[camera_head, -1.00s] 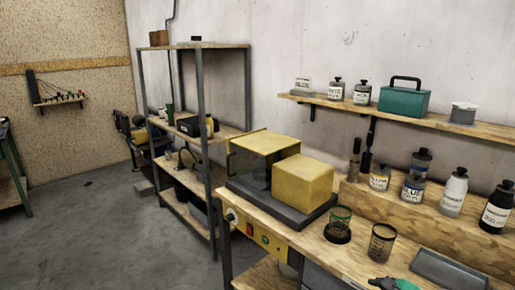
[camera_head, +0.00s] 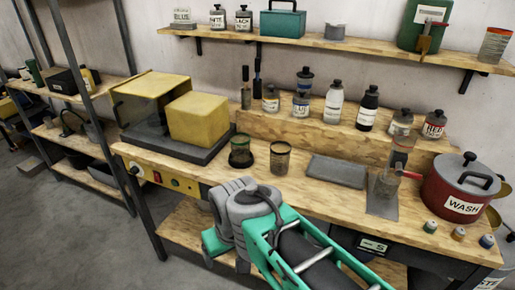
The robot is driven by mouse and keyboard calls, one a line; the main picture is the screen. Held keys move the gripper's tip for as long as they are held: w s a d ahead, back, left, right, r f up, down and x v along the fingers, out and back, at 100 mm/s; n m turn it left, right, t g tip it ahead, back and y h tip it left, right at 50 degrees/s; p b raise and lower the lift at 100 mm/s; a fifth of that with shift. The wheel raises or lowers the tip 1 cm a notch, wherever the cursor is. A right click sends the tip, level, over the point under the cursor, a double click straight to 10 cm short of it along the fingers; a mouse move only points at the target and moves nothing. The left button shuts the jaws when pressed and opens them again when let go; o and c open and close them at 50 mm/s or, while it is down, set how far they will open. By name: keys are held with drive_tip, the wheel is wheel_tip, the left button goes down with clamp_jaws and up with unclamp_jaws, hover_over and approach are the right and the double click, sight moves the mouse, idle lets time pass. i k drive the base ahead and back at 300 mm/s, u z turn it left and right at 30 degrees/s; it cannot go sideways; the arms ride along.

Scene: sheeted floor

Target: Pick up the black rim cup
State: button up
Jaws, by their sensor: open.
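The black rim cup (camera_head: 280,159) is a see-through, brownish cup with a dark rim. My gripper cannot be made out in this view.
A yellow box on a dark slab (camera_head: 198,118) stands left of the cups. A flat grey tray (camera_head: 338,170) lies to their right. Behind them, a raised wooden ledge (camera_head: 320,123) holds several bottles. A red WASH pot (camera_head: 458,190) stands at the right.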

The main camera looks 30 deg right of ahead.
sight(280, 150)
drive_tip(key=u, duration=2.85)
drive_tip(key=k, duration=0.4)
drive_tip(key=z, duration=1.3)
